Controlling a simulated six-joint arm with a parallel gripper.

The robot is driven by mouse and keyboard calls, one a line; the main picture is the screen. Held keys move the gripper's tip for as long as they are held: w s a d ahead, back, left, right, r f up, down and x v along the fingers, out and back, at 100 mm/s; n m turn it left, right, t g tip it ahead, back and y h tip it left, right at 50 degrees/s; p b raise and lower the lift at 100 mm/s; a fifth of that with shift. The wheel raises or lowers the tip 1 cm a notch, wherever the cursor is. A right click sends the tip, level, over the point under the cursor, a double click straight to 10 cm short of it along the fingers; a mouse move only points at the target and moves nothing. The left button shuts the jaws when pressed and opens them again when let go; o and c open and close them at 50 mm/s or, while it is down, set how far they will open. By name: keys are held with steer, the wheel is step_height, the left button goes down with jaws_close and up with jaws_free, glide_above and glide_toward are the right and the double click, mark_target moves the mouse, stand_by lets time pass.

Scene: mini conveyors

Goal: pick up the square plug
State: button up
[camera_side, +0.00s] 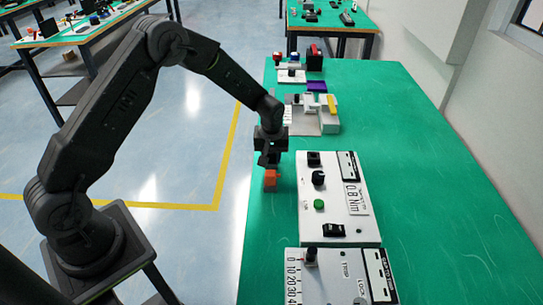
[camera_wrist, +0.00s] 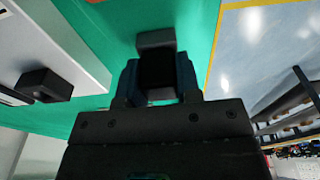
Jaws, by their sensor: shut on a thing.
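My gripper (camera_side: 269,161) points down at the left edge of the green bench, left of the large white control panel. An orange-red block (camera_side: 270,181), which I take to be the square plug, is at its fingertips in the side view. In the wrist view my gripper (camera_wrist: 157,80) has its two fingers closed on a dark blocky thing (camera_wrist: 156,42) that sticks out past the tips. It looks dark grey there, and its orange colour does not show. I cannot tell whether the block touches the bench.
The white control panel (camera_side: 348,222) with knobs and a green button stands close to the right of my gripper. Another panel with a scale (camera_side: 322,262) lies nearer the camera. White fixtures (camera_side: 328,122) and a purple bin (camera_side: 316,86) are farther back. The bench's right side (camera_side: 440,200) is clear.

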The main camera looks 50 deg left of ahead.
steer(key=shift+r, duration=0.65)
step_height(320, 180, up, 3)
steer(key=shift+f, duration=0.1)
steer(key=s+a+r, duration=0.6)
steer(key=a, duration=0.3)
steer(key=w+d+r+m+h, duration=0.1)
steer(key=w+d+m+h, duration=0.1)
steer(key=w+d+m, duration=1.2)
steer(key=d+m, duration=0.4)
steer(key=shift+w+r, duration=0.25)
steer(key=shift+d, duration=0.1)
steer(key=shift+f, duration=2.9)
